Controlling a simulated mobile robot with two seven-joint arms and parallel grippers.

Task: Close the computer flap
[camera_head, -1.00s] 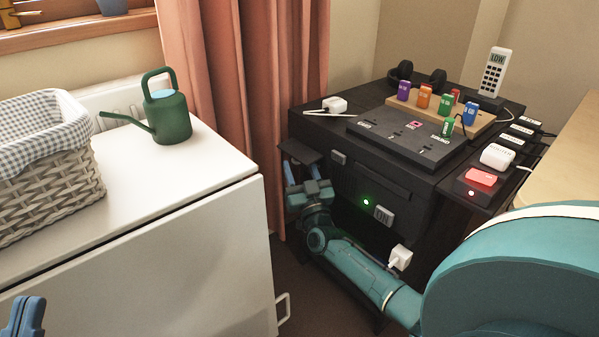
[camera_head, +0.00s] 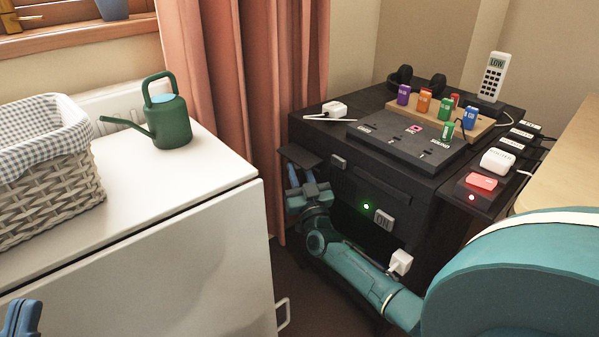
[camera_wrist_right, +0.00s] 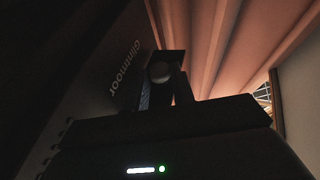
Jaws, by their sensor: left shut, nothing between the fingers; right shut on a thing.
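The computer is the black box (camera_head: 378,204) with a green light and an ON label on its front. Its flap (camera_head: 301,157) is a small dark panel sticking out, roughly level, from the left end of the front. My right gripper (camera_head: 302,175) points up from below, its blue fingertips at the flap's underside, shut on it; the exact contact is hard to see. My left gripper (camera_head: 20,318) is shut and empty at the bottom left.
A white cabinet (camera_head: 150,250) with a green watering can (camera_head: 168,120) and a basket (camera_head: 50,160) stands left. A pink curtain (camera_head: 245,90) hangs behind. A switch panel (camera_head: 405,140) and coloured blocks sit on the computer. A white plug (camera_head: 400,261) is near my right arm.

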